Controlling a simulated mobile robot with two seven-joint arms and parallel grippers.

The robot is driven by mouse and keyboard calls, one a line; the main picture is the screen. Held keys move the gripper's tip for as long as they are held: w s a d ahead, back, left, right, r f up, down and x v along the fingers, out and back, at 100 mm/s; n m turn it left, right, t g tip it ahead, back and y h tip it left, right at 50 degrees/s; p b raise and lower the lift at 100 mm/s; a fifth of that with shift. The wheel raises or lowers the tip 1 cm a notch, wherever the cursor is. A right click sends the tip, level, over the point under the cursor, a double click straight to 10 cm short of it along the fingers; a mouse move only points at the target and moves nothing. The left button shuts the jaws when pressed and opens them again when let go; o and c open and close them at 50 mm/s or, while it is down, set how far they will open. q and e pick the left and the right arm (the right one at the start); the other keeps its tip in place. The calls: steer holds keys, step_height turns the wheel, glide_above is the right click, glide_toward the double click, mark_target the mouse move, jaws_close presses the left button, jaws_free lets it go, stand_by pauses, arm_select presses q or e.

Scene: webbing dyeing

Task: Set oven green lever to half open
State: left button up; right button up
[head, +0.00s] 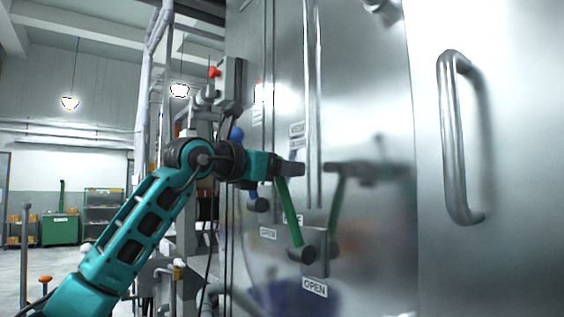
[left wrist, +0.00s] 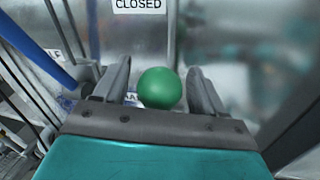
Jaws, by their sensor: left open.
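The green lever (head: 290,215) is on the shiny steel oven front (head: 370,100). It rises from a dark pivot (head: 302,254) and leans slightly left, its upper end at my left gripper (head: 293,168). In the left wrist view the lever's round green knob (left wrist: 160,88) sits between the two open fingers of the left gripper (left wrist: 158,70), with gaps on both sides. An "OPEN" label (head: 315,287) is below the pivot. A "CLOSED" label (left wrist: 138,5) shows at the top of the wrist view. Another label behind the knob is mostly hidden. My right gripper is out of view.
A blue lever (head: 237,133) is just left of the green one; its blue bar (left wrist: 37,50) runs along the left of the wrist view. Pipes and cables (head: 205,220) crowd the left side. A large door handle (head: 455,140) juts out at right.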

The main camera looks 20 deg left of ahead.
arm_select(q)
steer(key=shift+w+d, duration=0.2)
steer(key=shift+w, duration=0.2)
jaws_close()
stand_by(0.5)
